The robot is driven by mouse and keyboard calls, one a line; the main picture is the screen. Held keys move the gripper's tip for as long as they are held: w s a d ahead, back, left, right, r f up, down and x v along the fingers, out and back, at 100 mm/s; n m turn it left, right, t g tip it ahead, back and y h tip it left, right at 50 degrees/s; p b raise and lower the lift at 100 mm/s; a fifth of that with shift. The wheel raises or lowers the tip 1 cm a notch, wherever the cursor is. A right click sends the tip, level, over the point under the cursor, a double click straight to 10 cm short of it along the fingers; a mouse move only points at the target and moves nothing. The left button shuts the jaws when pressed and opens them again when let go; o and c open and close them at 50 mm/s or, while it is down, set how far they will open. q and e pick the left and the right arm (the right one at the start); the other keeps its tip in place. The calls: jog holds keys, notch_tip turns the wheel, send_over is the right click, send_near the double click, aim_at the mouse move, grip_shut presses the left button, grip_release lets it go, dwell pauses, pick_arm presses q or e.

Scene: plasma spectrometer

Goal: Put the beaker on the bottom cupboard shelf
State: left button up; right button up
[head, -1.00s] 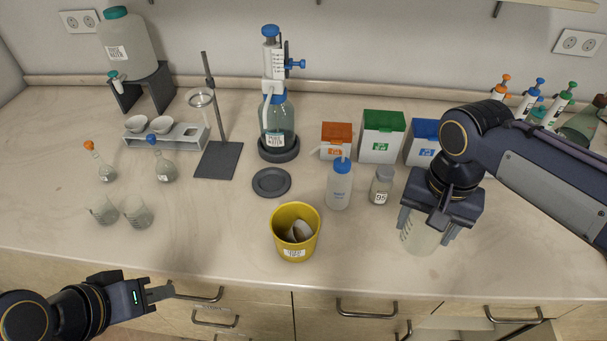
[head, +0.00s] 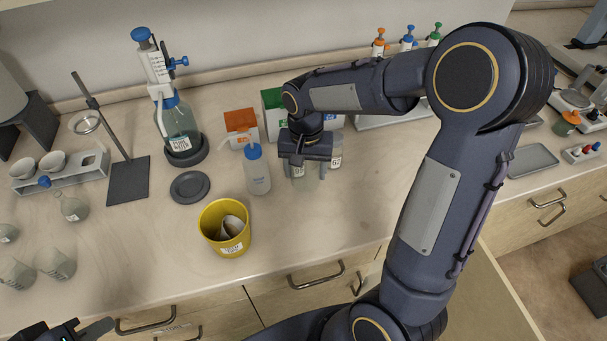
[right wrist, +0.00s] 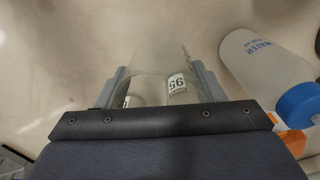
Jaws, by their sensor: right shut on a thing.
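My right gripper (head: 305,165) points down and is shut on a clear glass beaker (head: 306,183) over the bench, to the right of the wash bottle. In the right wrist view the beaker (right wrist: 158,60) is between the fingers, with labelled glass behind or below showing through it. I cannot tell whether its base touches the bench. My left gripper (head: 92,328) is at the bottom left edge, partly cut off, so its opening is unclear. A pale panel (head: 485,300) at lower right, partly behind my right arm, may be a cupboard door; no shelf is visible.
A white wash bottle (head: 257,172) and a yellow bin (head: 225,229) stand left of the right gripper. A labelled jar (head: 336,158) is close on its right. Two more beakers (head: 55,263) stand at left.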

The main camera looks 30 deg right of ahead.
aim_at(304, 178)
jog(key=shift+w+f, duration=0.2)
jog(key=shift+f, duration=0.05)
jog(key=shift+w+f, duration=0.15)
jog(key=shift+f, duration=1.6)
jog(key=shift+f, duration=0.25)
jog(key=o, duration=1)
jog(key=shift+r, duration=0.1)
